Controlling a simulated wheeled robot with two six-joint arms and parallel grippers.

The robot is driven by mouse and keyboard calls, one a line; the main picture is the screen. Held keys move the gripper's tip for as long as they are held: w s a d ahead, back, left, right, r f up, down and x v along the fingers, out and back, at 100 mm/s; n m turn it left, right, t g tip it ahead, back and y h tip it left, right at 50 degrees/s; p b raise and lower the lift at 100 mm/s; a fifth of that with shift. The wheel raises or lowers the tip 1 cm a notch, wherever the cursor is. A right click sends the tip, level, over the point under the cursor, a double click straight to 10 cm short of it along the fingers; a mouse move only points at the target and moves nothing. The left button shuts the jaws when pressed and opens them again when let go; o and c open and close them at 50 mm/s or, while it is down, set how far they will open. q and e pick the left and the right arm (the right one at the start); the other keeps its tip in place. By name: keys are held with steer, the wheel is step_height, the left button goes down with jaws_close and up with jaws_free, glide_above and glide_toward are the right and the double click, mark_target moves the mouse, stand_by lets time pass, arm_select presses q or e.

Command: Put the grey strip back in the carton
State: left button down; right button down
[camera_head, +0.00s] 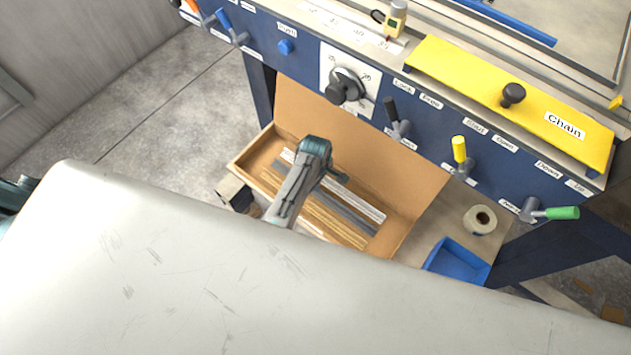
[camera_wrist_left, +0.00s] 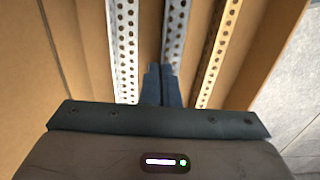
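The open cardboard carton (camera_head: 405,238) stands under the machine's front panel, with long strips lying side by side in it. In the left wrist view the perforated grey strip (camera_wrist_left: 178,40) runs up to my fingertips. My left gripper (camera_wrist_left: 161,72) is down in the carton, its fingers close together at the grey strip and seemingly closed on it; they hide the contact. In the head view my wrist covers part of the strips. My right gripper is not in view.
The machine's blue panel with levers and a black knob (camera_head: 345,85) rises behind the carton. A tape roll (camera_head: 480,219) and a blue tray (camera_head: 458,262) stand to the carton's right. The carton's raised cardboard flap (camera_head: 400,165) stands between carton and machine.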

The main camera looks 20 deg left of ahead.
arm_select(q)
steer(key=shift+f+p, duration=0.1)
steer(key=shift+p, duration=0.2)
stand_by(0.4)
steer(key=c, duration=1.6)
jaws_free()
